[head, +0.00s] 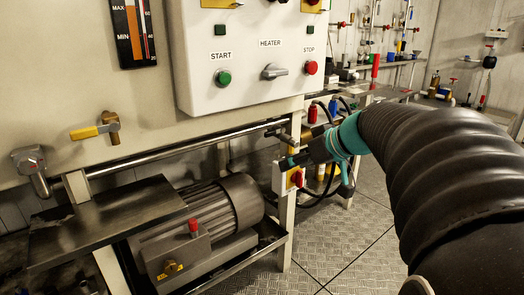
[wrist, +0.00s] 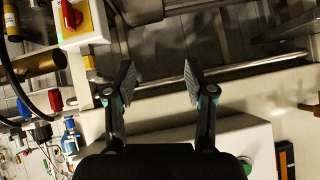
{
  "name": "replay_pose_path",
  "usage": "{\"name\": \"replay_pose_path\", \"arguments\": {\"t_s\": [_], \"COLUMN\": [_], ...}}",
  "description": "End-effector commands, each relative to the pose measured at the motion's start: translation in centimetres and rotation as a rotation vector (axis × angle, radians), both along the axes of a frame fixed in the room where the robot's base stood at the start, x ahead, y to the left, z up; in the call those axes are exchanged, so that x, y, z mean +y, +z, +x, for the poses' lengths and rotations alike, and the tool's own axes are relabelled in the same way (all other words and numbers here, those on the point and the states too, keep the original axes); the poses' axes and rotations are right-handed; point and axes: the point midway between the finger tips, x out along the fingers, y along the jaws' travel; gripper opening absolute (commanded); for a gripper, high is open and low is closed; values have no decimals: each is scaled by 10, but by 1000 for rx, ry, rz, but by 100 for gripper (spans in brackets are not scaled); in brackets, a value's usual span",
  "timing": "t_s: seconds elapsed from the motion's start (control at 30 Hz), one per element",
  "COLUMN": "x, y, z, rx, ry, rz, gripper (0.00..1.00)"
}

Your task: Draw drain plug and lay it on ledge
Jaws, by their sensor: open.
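No part is clearly recognisable as the drain plug. A small red-capped part (head: 193,228) and a yellow part (head: 172,268) are on the motor-like unit, but I cannot tell whether either is it. A dark flat ledge (head: 110,218) juts out at the lower left, its visible top bare. My gripper (head: 280,149) is by the right end of the panel frame, well to the right of the ledge.
A metal rail (head: 175,152) runs along the panel below the control box (head: 250,55). A yellow-handled valve (head: 95,130) and a grey tap (head: 32,170) are at left. A red switch (head: 297,178) is close below my gripper. Tiled floor (head: 350,262) is open at lower right.

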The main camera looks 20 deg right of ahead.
Motion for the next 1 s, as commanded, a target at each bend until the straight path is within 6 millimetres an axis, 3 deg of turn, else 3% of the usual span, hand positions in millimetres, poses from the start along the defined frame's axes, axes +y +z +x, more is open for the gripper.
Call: {"name": "replay_pose_path", "arguments": {"t_s": [0.03,0.1,0.2,0.33,0.57,1.0], "x": [-28,-59,-95,-121,-122,-98], "y": [-6,0,8,15,12,-16], "z": [15,31,45,53,68,132], "rx": [-57,-145,-246,-320,-343,-341], "ry": [-7,-5,-10,-12,-10,-9], "rz": [3,-8,-30,-56,-65,-63], "gripper": [54,54,54,54,54,54]}}
